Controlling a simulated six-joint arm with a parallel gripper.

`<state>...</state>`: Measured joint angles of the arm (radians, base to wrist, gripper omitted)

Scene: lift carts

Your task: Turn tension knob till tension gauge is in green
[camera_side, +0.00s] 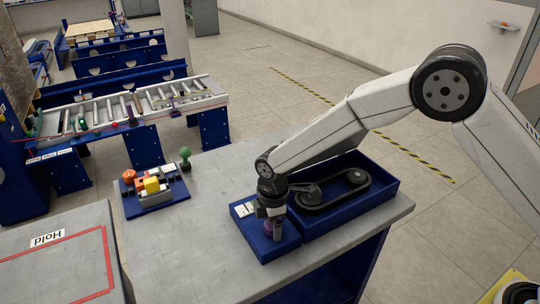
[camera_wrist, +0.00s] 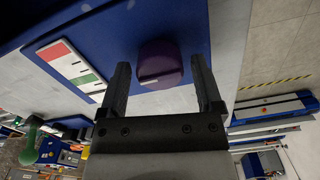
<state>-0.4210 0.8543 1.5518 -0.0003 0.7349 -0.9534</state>
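The purple tension knob (camera_wrist: 160,66) is in the upper middle of the wrist view, on a blue panel. My gripper (camera_wrist: 160,62) is open around it, one finger on each side, with a visible gap between each finger and the knob. The tension gauge (camera_wrist: 70,64) is a plate with red, white and green areas, left of the knob; I cannot make out its pointer clearly. In the side view my gripper (camera_side: 272,222) points down over the blue box, and the knob (camera_side: 268,227) is partly hidden by it. The gauge (camera_side: 245,210) shows small and pale there.
A belt on two pulleys (camera_side: 335,190) sits in a blue tray just right of my gripper. A fixture with coloured blocks and a green ball knob (camera_side: 185,155) stands left on the grey table (camera_side: 205,240). The table between them is clear. A roller conveyor (camera_side: 130,105) stands behind.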

